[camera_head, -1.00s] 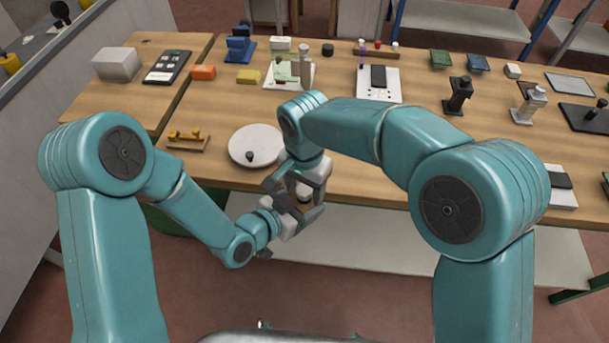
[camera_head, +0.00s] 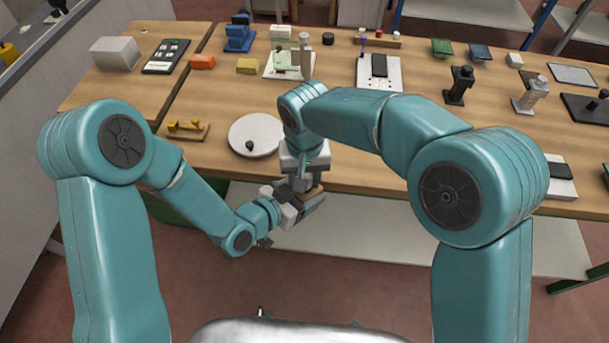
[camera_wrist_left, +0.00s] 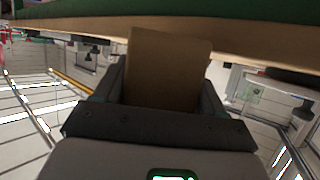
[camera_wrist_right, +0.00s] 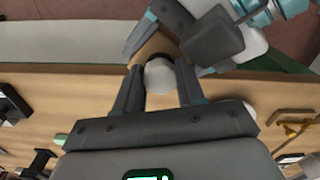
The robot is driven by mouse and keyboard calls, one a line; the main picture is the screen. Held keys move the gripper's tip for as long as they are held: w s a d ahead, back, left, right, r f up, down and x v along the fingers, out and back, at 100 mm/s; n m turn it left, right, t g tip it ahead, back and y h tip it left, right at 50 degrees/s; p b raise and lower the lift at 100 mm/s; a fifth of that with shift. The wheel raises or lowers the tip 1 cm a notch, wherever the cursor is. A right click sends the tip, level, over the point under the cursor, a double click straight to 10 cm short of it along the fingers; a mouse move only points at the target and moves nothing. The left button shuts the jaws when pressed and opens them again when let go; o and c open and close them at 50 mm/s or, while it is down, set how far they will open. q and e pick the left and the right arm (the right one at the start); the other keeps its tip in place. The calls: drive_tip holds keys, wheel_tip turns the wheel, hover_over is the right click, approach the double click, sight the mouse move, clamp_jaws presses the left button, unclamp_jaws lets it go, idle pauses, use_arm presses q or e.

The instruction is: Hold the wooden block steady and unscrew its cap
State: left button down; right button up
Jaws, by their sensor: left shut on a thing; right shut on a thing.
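The wooden block (camera_wrist_left: 168,68) is a plain brown piece held between the fingers of my left gripper (camera_wrist_left: 165,90) in the left wrist view. In the head view, my left gripper (camera_head: 298,206) is in front of the bench edge, and only a sliver of the block shows there. The pale round cap (camera_wrist_right: 160,78) sits on a dark collar at the block's end (camera_wrist_right: 152,46) in the right wrist view. My right gripper (camera_wrist_right: 160,88) is shut on the cap, one finger on each side. In the head view, my right gripper (camera_head: 300,178) is directly above the left one and hides the cap.
The wooden bench (camera_head: 350,160) lies just beyond both grippers. A round white plate (camera_head: 256,133) with a small dark knob and a wooden piece with a yellow handle (camera_head: 186,127) stand near its front edge.

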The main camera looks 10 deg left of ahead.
drive_tip(key=n, duration=0.5)
drive_tip(key=shift+d, duration=0.1)
drive_tip(key=n, duration=1.3)
drive_tip(key=shift+n, duration=0.4)
drive_tip(key=n, duration=1.7)
drive_tip(key=shift+n, duration=0.3)
drive_tip(key=n, duration=0.3)
